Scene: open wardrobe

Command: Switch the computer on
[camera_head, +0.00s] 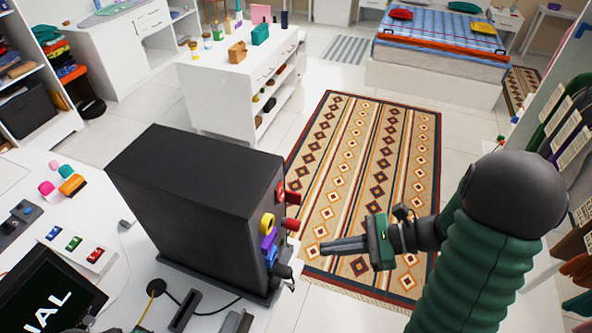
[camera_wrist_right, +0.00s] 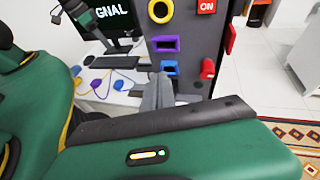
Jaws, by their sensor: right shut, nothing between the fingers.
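The computer is a tall black tower (camera_head: 190,190) on the white desk. Its front panel faces right and carries a yellow ring (camera_head: 267,224), a purple socket (camera_head: 268,240) and red parts (camera_head: 292,198). In the right wrist view the panel shows a red ON label (camera_wrist_right: 207,6), the purple socket (camera_wrist_right: 166,44) and a red knob-like part (camera_wrist_right: 207,68). My right gripper (camera_head: 324,247) is shut and empty, to the right of the panel, pointing at it. It seems apart from the panel. Its fingers (camera_wrist_right: 160,92) show before the panel's lower part.
A monitor (camera_head: 45,295) shows part of the word "SIGNAL". A strip with coloured switches (camera_head: 76,243), cables and small coloured blocks (camera_head: 70,183) lie on the desk. A patterned rug (camera_head: 365,180) covers open floor. Hanging clothes (camera_head: 570,130) stand at the far right.

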